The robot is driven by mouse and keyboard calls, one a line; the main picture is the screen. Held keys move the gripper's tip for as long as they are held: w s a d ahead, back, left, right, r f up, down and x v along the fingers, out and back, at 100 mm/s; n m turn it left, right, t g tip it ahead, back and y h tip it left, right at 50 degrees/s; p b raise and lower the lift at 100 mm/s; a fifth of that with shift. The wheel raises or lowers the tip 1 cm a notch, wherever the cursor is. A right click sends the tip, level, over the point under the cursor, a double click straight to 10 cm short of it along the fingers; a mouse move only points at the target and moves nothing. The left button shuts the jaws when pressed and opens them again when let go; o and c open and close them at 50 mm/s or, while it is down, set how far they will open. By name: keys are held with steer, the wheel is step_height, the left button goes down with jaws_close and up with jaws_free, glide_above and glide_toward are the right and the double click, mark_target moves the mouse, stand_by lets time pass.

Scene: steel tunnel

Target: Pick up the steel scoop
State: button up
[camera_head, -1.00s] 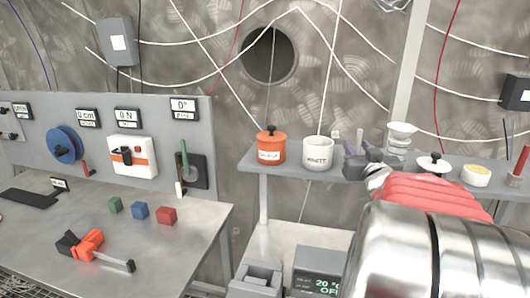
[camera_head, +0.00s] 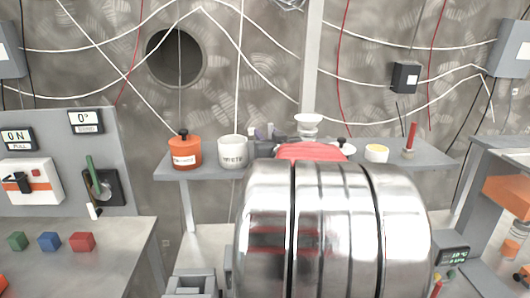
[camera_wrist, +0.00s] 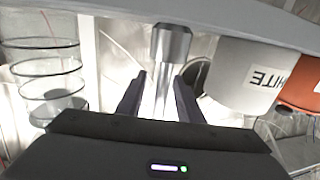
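The steel scoop (camera_wrist: 171,42) shows in the wrist view as a small shiny metal cup with a thin handle, close to the shelf. The wrist view is upside down. My gripper (camera_wrist: 161,78) is open, with one dark finger on each side of the scoop's handle; I see no clear contact. In the head view my gripper (camera_head: 262,133) is above the shelf, right of the white pot, and my arm hides most of that spot. I cannot make out the scoop there.
The shelf (camera_head: 172,169) holds an orange pot (camera_head: 185,152), a white pot (camera_head: 232,153) close to my gripper, a white funnel on a stand (camera_head: 308,125), a yellow-filled dish (camera_head: 376,153) and a red-handled tool (camera_head: 411,137). The bench with coloured cubes (camera_head: 82,242) is at left.

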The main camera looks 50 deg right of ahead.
steer(key=shift+c, duration=0.2)
stand_by(0.3)
jaws_close()
